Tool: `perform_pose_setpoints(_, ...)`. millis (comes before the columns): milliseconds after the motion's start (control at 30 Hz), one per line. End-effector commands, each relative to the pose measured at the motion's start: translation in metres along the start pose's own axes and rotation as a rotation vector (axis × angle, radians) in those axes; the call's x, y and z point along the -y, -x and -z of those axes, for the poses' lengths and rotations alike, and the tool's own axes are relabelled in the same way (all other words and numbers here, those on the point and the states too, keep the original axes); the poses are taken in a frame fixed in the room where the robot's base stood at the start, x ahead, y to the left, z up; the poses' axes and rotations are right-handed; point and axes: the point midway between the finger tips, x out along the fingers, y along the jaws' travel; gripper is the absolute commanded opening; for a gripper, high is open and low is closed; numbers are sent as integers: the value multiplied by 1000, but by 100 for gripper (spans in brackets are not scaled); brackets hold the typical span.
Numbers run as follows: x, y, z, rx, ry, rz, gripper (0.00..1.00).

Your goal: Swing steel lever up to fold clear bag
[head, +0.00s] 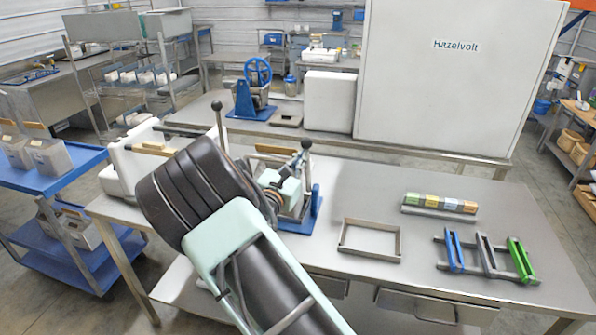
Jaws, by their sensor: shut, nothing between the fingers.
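A steel lever with a black ball knob (217,105) stands upright behind my arm, at the left of the bench. A second black knob (306,144) tops a steel rod right of my arm, above a blue-based fixture (313,207). My gripper (298,160) is small and partly hidden beyond my wrist. It looks shut and empty, close beside the second knob's rod. I cannot tell whether it touches the rod. My arm covers much of the fixture and the lever's lower part. I cannot make out the clear bag.
The steel bench (360,190) is clear around a low rectangular frame (369,240). A strip of coloured blocks (439,204) and a rack with blue, grey and green bars (487,256) lie at right. A white container (135,160) stands at left. A large white cabinet (450,80) stands behind.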

Motion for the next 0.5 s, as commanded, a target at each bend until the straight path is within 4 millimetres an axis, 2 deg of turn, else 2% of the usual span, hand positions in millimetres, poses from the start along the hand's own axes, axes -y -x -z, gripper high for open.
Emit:
perform_pose_setpoints(200,-3,-16,-4,0,0,0,0)
perform_pose_setpoints(500,-4,-25,-8,5,-1,0,0)
